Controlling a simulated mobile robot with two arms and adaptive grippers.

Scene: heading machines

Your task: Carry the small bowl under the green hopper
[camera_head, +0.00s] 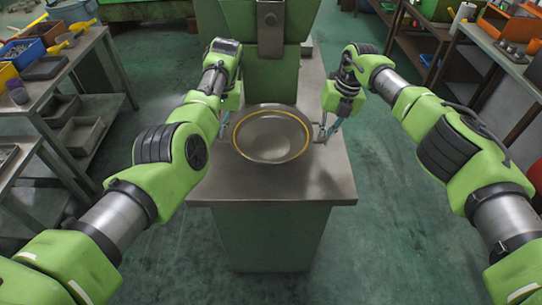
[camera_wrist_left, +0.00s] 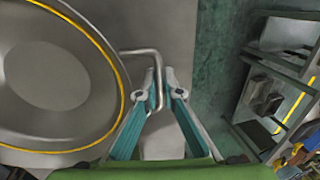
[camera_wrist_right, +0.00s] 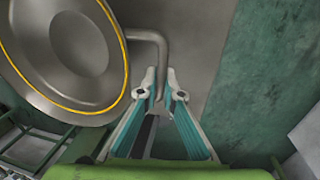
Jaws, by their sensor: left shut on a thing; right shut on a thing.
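The small bowl (camera_head: 271,136) is a round grey metal dish with a yellow ring and a wire handle on each side. It is at the metal top of the green stand, below the green hopper (camera_head: 268,20); I cannot tell if it touches the top. My left gripper (camera_head: 224,127) is shut on the bowl's left handle, and the bowl also shows in the left wrist view (camera_wrist_left: 50,75). My right gripper (camera_head: 323,133) is shut on the right handle, and the bowl shows in the right wrist view (camera_wrist_right: 65,50). The hopper's upper part is cut off.
The metal top (camera_head: 275,185) is bare in front of the bowl. A grey shelf table (camera_head: 60,90) with bins stands at the left, and a workbench (camera_head: 490,60) with orange boxes at the right. Green floor (camera_head: 375,200) is free around the stand.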

